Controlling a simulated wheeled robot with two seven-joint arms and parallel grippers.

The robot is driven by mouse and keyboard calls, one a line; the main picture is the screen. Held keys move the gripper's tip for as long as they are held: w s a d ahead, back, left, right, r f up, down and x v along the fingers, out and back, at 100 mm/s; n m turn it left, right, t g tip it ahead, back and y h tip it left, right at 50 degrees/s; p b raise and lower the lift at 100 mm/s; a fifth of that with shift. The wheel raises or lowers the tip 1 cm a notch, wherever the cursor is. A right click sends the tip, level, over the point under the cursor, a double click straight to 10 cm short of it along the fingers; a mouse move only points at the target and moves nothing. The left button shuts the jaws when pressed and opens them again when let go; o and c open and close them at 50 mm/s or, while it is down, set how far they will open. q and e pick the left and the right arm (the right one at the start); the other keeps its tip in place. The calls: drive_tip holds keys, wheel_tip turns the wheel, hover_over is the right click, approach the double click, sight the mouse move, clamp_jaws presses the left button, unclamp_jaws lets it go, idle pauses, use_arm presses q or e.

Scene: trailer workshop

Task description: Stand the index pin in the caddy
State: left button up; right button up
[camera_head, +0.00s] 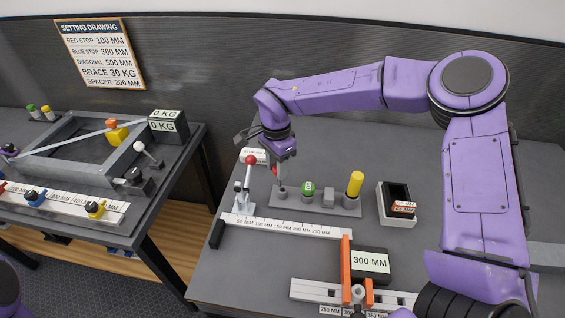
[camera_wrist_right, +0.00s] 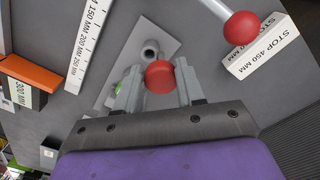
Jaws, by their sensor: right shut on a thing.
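The index pin has a red round head (camera_wrist_right: 160,76), which sits between the fingertips of my right gripper (camera_wrist_right: 158,88). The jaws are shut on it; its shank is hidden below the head. In the head view the right gripper (camera_head: 281,168) points down over the left end of the grey caddy (camera_head: 297,206). A grey socket (camera_wrist_right: 150,50) of the caddy shows just beyond the red head in the wrist view. I cannot tell whether the pin's tip is in it. The caddy also holds a green-topped piece (camera_head: 308,188) and a yellow-handled piece (camera_head: 354,184).
A clamp with a red-knobbed lever (camera_head: 249,160) stands just left of the gripper, by a white stop block (camera_wrist_right: 262,46). A ruler (camera_head: 285,228) runs in front of the caddy. A small bin (camera_head: 382,205) stands right, a 300 MM block (camera_head: 371,263) in front.

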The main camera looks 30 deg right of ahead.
drive_tip(key=shift+w+d+r, duration=0.1)
drive_tip(key=shift+w, duration=0.35)
drive_tip(key=shift+s+r, duration=0.1)
drive_tip(key=shift+s, duration=0.05)
drive_tip(key=shift+s+r+p, duration=0.15)
drive_tip(key=shift+s+p, duration=0.3)
drive_tip(key=shift+s, duration=0.3)
drive_tip(key=shift+s+r+p, duration=0.2)
drive_tip(key=shift+r+p, duration=0.05)
drive_tip(key=shift+p, duration=0.05)
use_arm(q)
drive_tip(key=shift+s+r, duration=0.4)
drive_tip(key=shift+r, duration=0.2)
drive_tip(key=shift+s+r, duration=0.35)
drive_tip(key=shift+r, duration=0.2)
use_arm(e)
drive_tip(key=shift+s, duration=0.1)
